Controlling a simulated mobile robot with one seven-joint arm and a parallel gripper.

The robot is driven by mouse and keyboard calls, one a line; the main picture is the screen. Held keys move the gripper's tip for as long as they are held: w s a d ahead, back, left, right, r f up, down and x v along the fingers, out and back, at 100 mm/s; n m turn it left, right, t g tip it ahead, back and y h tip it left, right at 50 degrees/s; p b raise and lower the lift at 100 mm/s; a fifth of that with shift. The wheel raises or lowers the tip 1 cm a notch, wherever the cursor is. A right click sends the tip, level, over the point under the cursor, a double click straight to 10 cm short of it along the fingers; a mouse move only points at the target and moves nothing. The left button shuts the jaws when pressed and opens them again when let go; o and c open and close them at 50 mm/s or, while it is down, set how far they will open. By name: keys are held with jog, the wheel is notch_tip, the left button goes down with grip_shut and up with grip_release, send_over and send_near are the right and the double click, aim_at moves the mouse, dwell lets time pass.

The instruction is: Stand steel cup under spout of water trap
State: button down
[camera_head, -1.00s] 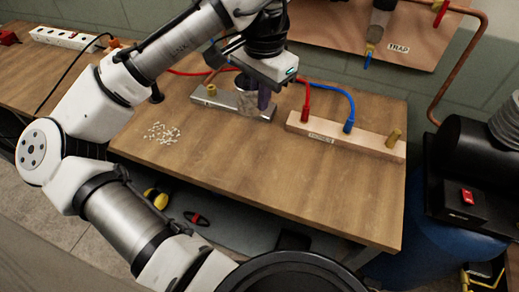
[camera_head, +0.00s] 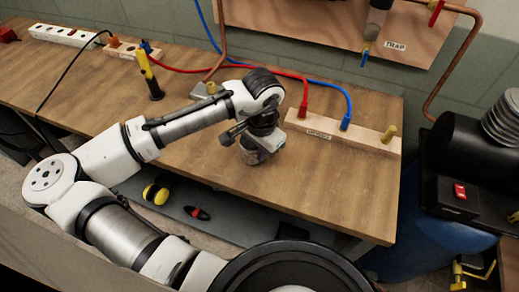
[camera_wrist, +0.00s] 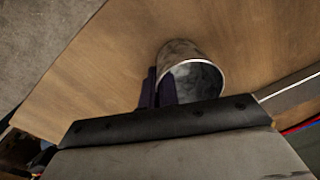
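The steel cup (camera_head: 250,151) is a grey, worn metal cup below my gripper (camera_head: 253,143), over the front middle of the workbench. In the wrist view the cup (camera_wrist: 187,58) shows its open rim, and the dark fingers of my gripper (camera_wrist: 160,90) are against its left side. My gripper appears shut on the cup wall; the far finger is partly hidden. I cannot tell whether the cup's base touches the bench. The water trap (camera_head: 376,24) hangs on the wall board at upper right, with a TRAP label beside it and a blue-handled spout (camera_head: 365,53) at its bottom.
A wooden block (camera_head: 343,135) with red and blue hoses and a brass fitting lies on the bench below the trap. A metal bar (camera_head: 205,92) lies behind my arm. A yellow-black tool (camera_head: 150,75) stands at left. The bench (camera_head: 330,190) is clear at front right.

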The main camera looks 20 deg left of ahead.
jog(key=shift+f, duration=0.2)
jog(key=c, duration=2.1)
grip_release()
jog(key=o, duration=0.4)
